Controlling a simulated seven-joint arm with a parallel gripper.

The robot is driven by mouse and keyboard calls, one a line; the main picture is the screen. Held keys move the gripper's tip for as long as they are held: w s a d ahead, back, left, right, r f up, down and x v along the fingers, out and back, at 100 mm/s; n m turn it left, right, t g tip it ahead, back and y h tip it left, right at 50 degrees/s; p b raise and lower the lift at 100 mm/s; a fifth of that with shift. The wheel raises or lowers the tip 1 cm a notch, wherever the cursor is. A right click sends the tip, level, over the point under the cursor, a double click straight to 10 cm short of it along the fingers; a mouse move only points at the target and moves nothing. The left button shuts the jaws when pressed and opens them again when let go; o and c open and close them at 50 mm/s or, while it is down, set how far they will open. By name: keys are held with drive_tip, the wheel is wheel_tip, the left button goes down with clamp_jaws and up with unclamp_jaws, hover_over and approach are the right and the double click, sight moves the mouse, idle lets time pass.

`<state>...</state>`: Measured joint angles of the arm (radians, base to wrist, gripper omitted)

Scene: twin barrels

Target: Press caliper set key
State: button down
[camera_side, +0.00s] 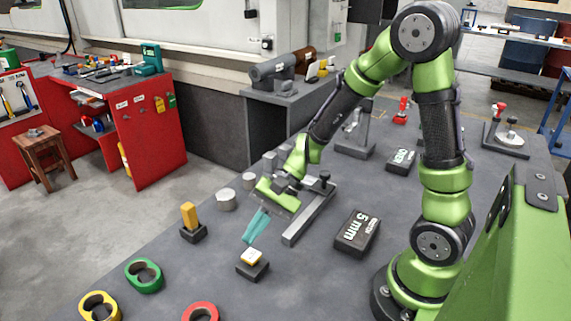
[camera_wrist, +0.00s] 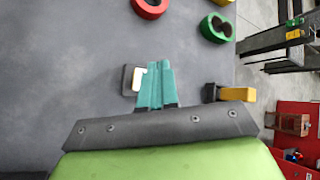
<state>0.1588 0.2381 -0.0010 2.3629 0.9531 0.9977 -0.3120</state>
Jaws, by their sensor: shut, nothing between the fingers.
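A small key with a white and yellow cap (camera_side: 253,256) sits on a low black base (camera_side: 252,271) on the dark bench. My gripper (camera_side: 249,239) has teal fingers that are shut together and empty. Its tips point down just above and behind the key in the side view, and appear apart from the cap. In the wrist view the white cap (camera_wrist: 139,79) shows just left of my gripper (camera_wrist: 159,66), its right edge close to the fingers. A grey caliper-like rail with upright jaws (camera_side: 308,213) lies behind my wrist, partly hidden by it.
A yellow lever on a black base (camera_side: 190,218) stands left of the key. Green (camera_side: 144,276), yellow (camera_side: 99,306) and red (camera_side: 201,312) rings lie near the front. A black "5 mm" block (camera_side: 357,233) lies to the right. Bare bench surrounds the key.

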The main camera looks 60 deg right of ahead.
sight(256, 253)
drive_tip(key=shift+f, duration=1.2)
drive_tip(key=shift+f, duration=0.1)
idle(1.1)
drive_tip(key=shift+f, duration=0.3)
drive_tip(key=shift+f, duration=0.55)
idle(0.7)
drive_tip(key=shift+r, duration=1)
drive_tip(key=shift+r, duration=2.5)
